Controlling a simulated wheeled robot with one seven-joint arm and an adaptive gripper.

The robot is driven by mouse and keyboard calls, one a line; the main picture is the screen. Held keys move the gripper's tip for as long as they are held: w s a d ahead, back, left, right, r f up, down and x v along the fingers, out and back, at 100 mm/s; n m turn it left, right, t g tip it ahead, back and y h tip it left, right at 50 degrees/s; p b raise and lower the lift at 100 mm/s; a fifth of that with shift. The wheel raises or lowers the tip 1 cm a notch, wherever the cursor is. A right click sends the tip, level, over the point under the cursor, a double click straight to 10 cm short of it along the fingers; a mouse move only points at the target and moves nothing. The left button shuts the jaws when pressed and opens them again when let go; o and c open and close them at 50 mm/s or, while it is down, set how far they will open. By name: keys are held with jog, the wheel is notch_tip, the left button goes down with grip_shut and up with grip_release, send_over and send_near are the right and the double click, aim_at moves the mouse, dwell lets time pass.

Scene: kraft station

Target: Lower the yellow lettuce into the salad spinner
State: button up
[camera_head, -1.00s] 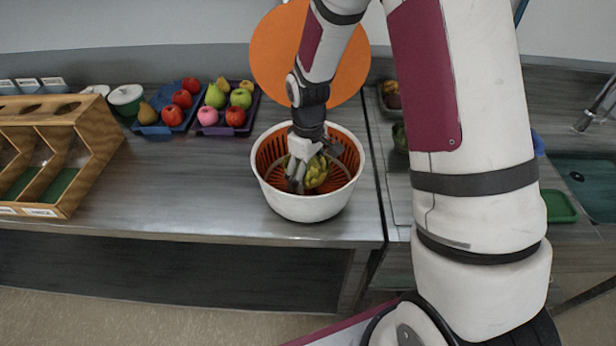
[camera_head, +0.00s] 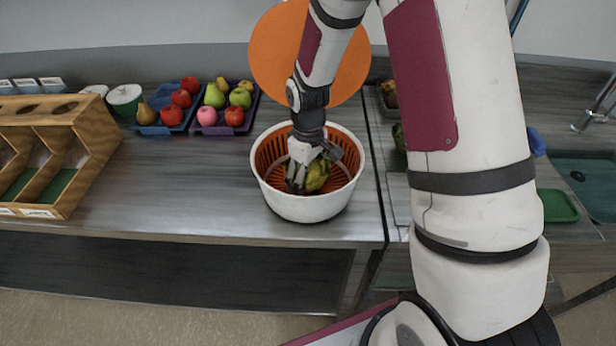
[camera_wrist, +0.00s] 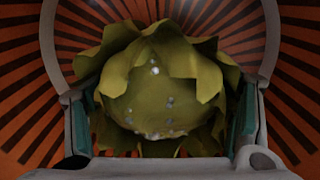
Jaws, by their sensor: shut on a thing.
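The yellow lettuce (camera_head: 318,175) is yellow-green and leafy, and it sits inside the rim of the salad spinner. The salad spinner (camera_head: 306,207) is a white bowl with an orange slotted basket, standing near the counter's front edge. My gripper (camera_head: 308,178) reaches down into it from above and is shut on the lettuce. In the wrist view the lettuce (camera_wrist: 160,90) fills the space between the two fingers, with the slotted orange basket (camera_wrist: 25,90) around and behind it. I cannot tell whether the lettuce touches the basket floor.
An orange disc (camera_head: 270,55) stands upright behind the spinner. A blue tray (camera_head: 160,127) and a purple tray (camera_head: 247,122) of fruit lie at the back left. A wooden divided rack (camera_head: 100,140) stands at far left. The counter between rack and spinner is clear.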

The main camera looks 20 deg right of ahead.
jog(key=o, duration=1.3)
notch_tip(320, 180, up, 12)
jog(key=s+r+m+t, duration=0.25)
jog(key=s+r, duration=0.55)
jog(key=r, duration=0.5)
jog(key=s+r+m+t, duration=0.1)
jog(key=s+r+m, duration=0.1)
jog(key=s, duration=0.5)
jog(key=s+r+m+t, duration=0.2)
jog(key=s+r, duration=0.1)
jog(key=s, duration=0.4)
jog(key=shift+r, duration=0.25)
